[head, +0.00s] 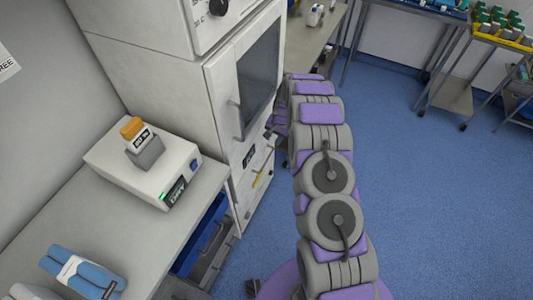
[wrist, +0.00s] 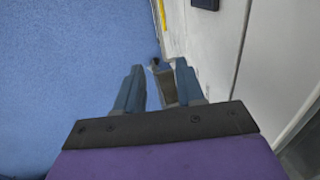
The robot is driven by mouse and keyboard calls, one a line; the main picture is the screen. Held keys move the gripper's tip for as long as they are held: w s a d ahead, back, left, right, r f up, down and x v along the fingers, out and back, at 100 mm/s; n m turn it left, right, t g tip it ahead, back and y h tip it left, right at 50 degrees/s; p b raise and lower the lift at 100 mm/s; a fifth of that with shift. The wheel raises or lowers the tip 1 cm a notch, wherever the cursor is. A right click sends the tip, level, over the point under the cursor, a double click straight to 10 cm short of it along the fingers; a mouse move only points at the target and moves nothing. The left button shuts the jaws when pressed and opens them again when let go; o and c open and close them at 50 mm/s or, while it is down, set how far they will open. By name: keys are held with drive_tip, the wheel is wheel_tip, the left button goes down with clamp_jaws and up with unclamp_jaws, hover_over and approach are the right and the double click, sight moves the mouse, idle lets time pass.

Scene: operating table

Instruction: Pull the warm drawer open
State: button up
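The tall white cabinet (head: 215,90) has a dark-windowed door above and drawer fronts below. A black label (head: 249,157) is on the upper drawer front, too small to read surely; I take this as the warm drawer. A yellow handle (head: 262,178) sits lower on the front, and a yellow strip (wrist: 163,14) shows in the wrist view. The drawer fronts look closed. My gripper (wrist: 157,70) is open, its two blue-grey fingers apart beside the cabinet face. A grey-beige piece shows between them, apparently not clamped; I cannot tell whether it touches. In the head view my arm mostly hides the gripper.
Blue and grey bins (head: 207,245) stand under the bench. Another table (head: 308,45) is behind my arm. The blue floor (head: 430,200) at right is clear; carts stand farther back.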

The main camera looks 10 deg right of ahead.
sight(267, 160)
drive_tip(key=a+f+b, duration=0.1)
drive_tip(key=f, duration=0.4)
drive_tip(key=w+f+b, duration=0.1)
drive_tip(key=f, duration=0.5)
drive_tip(key=a+f+b, duration=0.1)
drive_tip(key=f+b, duration=0.1)
drive_tip(key=f, duration=0.4)
drive_tip(key=shift+w+a, duration=0.3)
drive_tip(key=shift+w, duration=0.1)
drive_tip(key=shift+c, duration=0.4)
drive_tip(key=shift+r, duration=0.1)
clamp_jaws()
